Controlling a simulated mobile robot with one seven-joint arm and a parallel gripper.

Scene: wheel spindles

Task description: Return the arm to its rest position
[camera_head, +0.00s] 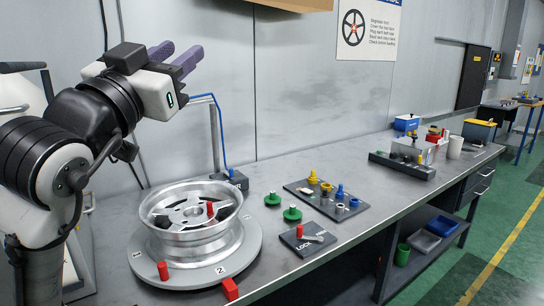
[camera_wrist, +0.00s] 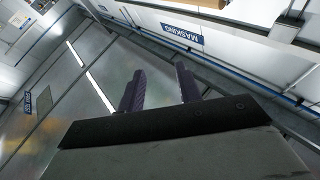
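My gripper (camera_head: 174,57) is raised at the upper left in the head view, above the bench and clear of everything on it. Its two purple fingers stand apart with nothing between them. In the wrist view my gripper (camera_wrist: 160,88) also shows open and empty, facing the wall and ceiling area with a MASKING sign. My arm is folded at the left edge of the head view.
A silver wheel rim (camera_head: 193,222) lies on a round turntable (camera_head: 240,257) with red pegs. Green knobs (camera_head: 292,213), a tray of coloured plugs (camera_head: 300,189) and a LOCK plate (camera_head: 290,241) lie right of it. A blue-tubed post (camera_head: 215,140) stands behind the wheel.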

